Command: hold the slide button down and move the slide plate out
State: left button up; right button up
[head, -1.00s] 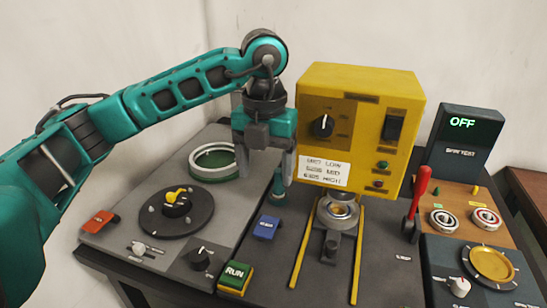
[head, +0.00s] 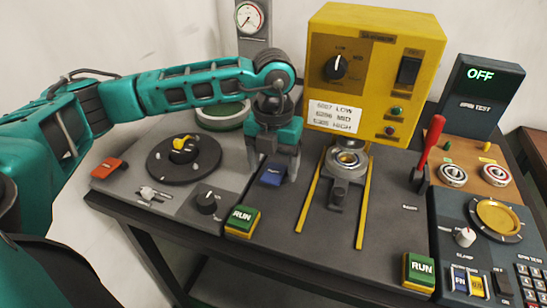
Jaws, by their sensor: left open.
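The blue slide button (head: 271,175) is a small block on the dark table panel, left of the yellow rails; its label is too small to read surely. My left gripper (head: 281,170) is open and points down right at the button. Its fingers partly cover the button's back and right side; I cannot tell whether they touch it. The grey slide plate (head: 338,192) lies between the two yellow rails, near the yellow machine (head: 375,75), with a bearing ring (head: 347,158) at its back end. My right gripper is not in view.
A green RUN button (head: 242,220) stands at the panel's front left, another (head: 419,270) at front right. A red lever (head: 425,150) rises right of the rails. A dial plate (head: 184,158) and green ring (head: 222,118) lie left. The panel before the slide plate is clear.

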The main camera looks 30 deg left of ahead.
pick_arm(q)
jog(key=c, duration=1.1)
